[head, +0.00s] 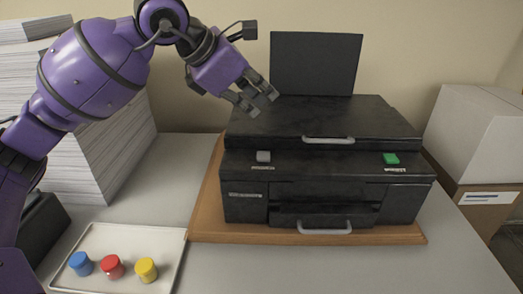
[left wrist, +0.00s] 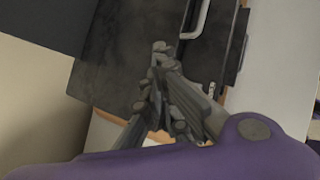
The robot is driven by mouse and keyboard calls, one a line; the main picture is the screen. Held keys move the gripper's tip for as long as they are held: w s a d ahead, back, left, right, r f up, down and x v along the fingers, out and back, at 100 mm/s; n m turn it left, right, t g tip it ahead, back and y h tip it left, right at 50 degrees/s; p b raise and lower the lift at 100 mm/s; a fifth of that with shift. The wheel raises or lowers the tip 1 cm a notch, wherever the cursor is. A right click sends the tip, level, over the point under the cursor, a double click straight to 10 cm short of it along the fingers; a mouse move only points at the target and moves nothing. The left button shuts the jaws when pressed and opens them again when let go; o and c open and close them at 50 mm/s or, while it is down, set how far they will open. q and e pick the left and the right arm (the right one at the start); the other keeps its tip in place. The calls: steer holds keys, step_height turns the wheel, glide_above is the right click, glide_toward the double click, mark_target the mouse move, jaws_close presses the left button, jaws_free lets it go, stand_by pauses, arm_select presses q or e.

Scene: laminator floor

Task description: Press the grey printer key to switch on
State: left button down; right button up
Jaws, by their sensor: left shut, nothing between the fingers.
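A black printer (head: 330,150) stands on a brown wooden board. Its grey key (head: 263,156) is on the left of the front ledge, and a green key (head: 391,158) is on the right of it. My left gripper (head: 262,103) is shut and empty. In the head view it shows over the rear left part of the printer's top, behind the grey key and apart from it. In the left wrist view the shut fingers (left wrist: 158,62) show in front of the printer's dark top (left wrist: 125,65); I cannot make out the grey key there. My right gripper is not in view.
A white tray (head: 172,286) with a blue, a red and a yellow pot lies at the front left. Tall paper stacks (head: 110,140) stand behind it. Boxes (head: 480,130) stand at the right. The grey tabletop (head: 300,270) before the board is clear.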

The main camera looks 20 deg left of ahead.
arm_select(q)
steer(key=m, duration=0.7)
steer(key=m+b, duration=0.1)
steer(key=m, duration=1.5)
glide_above(263, 157)
steer(key=w+a, duration=0.2)
steer(key=f, duration=0.7)
steer(key=shift+w+d+f, duration=0.1)
steer(key=shift+w+d, duration=0.05)
steer(key=shift+d, duration=0.05)
steer(key=shift+f+b, duration=0.45)
steer(key=shift+b, duration=0.05)
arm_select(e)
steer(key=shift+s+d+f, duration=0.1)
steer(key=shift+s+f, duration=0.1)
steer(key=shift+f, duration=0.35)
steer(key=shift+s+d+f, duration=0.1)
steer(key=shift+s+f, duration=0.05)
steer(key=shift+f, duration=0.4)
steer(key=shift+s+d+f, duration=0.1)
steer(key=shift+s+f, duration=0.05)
arm_select(q)
steer(key=shift+f, duration=0.1)
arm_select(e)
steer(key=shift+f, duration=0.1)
